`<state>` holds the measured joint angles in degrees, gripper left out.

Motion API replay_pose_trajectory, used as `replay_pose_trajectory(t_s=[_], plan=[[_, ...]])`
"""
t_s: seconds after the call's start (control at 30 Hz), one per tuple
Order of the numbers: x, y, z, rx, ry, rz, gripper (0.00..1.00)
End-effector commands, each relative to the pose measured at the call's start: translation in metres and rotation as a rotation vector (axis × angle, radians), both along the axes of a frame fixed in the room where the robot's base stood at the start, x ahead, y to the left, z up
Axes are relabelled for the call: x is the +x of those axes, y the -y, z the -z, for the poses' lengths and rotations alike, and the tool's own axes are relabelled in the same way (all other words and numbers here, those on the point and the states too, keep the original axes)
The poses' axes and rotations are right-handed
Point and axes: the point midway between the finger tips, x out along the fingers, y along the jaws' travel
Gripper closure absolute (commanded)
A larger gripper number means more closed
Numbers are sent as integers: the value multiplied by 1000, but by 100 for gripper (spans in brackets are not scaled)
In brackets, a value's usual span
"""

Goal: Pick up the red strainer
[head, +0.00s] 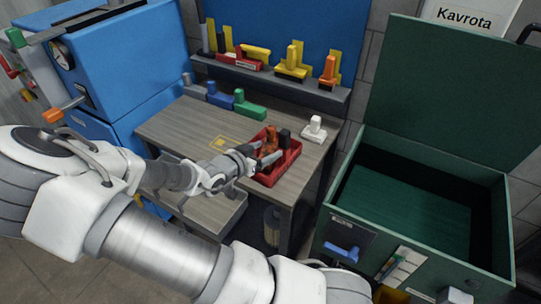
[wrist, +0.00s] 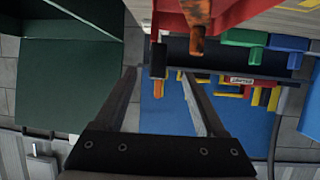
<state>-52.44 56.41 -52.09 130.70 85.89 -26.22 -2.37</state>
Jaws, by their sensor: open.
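I cannot tell for sure which thing is the red strainer. A red, open-topped tray (head: 292,165) stands at the table's right front edge, with a rusty orange piece (head: 271,139) and a dark piece in it. A red piece with a white label (head: 240,61) lies on the back shelf. In the wrist view the tray (wrist: 166,16) and rusty piece (wrist: 197,42) are at the top, and the labelled red piece (wrist: 240,80) is right of the fingers. My gripper (head: 267,157) is open and empty, at the tray's left side; its fingers (wrist: 160,74) show in the wrist view.
A white piece (head: 314,129), a green piece (head: 249,108) and a blue piece (head: 219,96) stand on the table. The shelf (head: 285,84) holds yellow and orange pieces. A large open green box (head: 420,205) stands right. The table's left middle is clear.

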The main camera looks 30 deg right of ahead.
Motion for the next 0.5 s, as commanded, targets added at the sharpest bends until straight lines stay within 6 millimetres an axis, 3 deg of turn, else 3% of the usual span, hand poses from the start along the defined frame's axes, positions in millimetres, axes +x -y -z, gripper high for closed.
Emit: replay_pose_trajectory(t_s=[0.3,0.5], plan=[[23,52,25,2,-2,3,28],[32,68,32,3,-1,0,28]])
